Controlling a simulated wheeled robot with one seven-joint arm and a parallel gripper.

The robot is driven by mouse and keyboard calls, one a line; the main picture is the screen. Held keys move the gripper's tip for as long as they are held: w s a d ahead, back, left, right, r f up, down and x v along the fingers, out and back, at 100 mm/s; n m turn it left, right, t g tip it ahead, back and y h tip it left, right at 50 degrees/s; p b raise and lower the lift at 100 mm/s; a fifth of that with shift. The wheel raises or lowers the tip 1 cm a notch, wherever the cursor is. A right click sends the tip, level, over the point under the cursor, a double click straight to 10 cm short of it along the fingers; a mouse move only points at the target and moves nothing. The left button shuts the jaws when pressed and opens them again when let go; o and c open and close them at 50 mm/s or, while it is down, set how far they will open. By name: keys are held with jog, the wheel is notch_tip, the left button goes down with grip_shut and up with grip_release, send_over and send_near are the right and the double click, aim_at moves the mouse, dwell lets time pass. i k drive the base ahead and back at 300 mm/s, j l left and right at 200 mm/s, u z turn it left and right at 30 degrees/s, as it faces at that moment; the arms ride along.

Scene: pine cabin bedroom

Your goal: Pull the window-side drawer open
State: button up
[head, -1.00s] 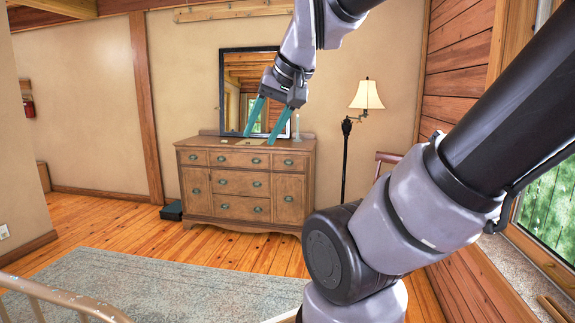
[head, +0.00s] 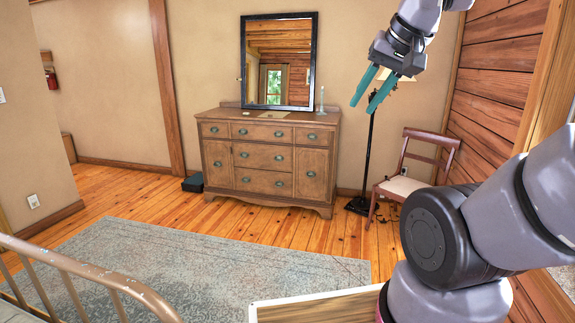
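A wooden dresser (head: 222,170) with green handles stands against the back wall. Its top row holds several drawers side by side. The window-side drawer (head: 325,138) is the top right one, and it looks closed, flush with the front. My gripper (head: 362,108) has two teal fingers with a clear gap between them. It is open and empty, raised in the air, and appears up and to the right of the dresser in the picture. It does not appear to touch the dresser.
A mirror (head: 279,60) and a candlestick (head: 321,100) stand on the dresser. A floor lamp (head: 369,155) and a wooden chair (head: 402,185) are to its right. A grey rug (head: 200,260) covers the floor in front. A metal bed rail (head: 75,268) is at lower left.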

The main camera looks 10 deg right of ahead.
aim_at(304, 135)
jog(key=i, duration=1.95)
jog(key=i+z, duration=0.1)
jog(key=i, duration=0.9)
jog(key=i+j, duration=0.15)
jog(key=i, duration=0.8)
jog(key=i+z, duration=0.2)
jog(key=i, duration=0.15)
